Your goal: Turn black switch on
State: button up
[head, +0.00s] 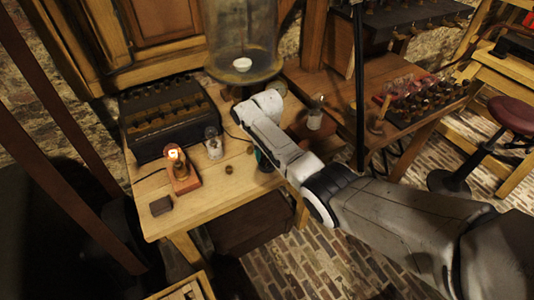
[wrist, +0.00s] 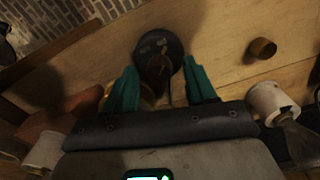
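In the wrist view, a round black switch (wrist: 160,45) with a brown knob in its middle sits on the wooden tabletop. My gripper (wrist: 163,88) is open, with one teal finger on each side of the switch's near part. There are gaps between the fingers and the knob, and I cannot tell whether either finger touches the base. In the head view, my gripper (head: 263,160) is low over the right part of the table, and my arm and fingers mostly hide the switch there. Which position the switch is in cannot be told.
A small brown cylinder (wrist: 262,49) stands right of the switch in the wrist view. On the table (head: 208,205) are a lit bulb on a red-brown base (head: 183,181), a glass jar (head: 213,144), a dark block (head: 160,206) and a black ribbed box (head: 168,112). A large glass vessel (head: 243,35) stands behind.

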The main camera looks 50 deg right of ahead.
notch_tip(320, 180, up, 11)
dwell(0.8)
jog(key=shift+f, duration=0.2)
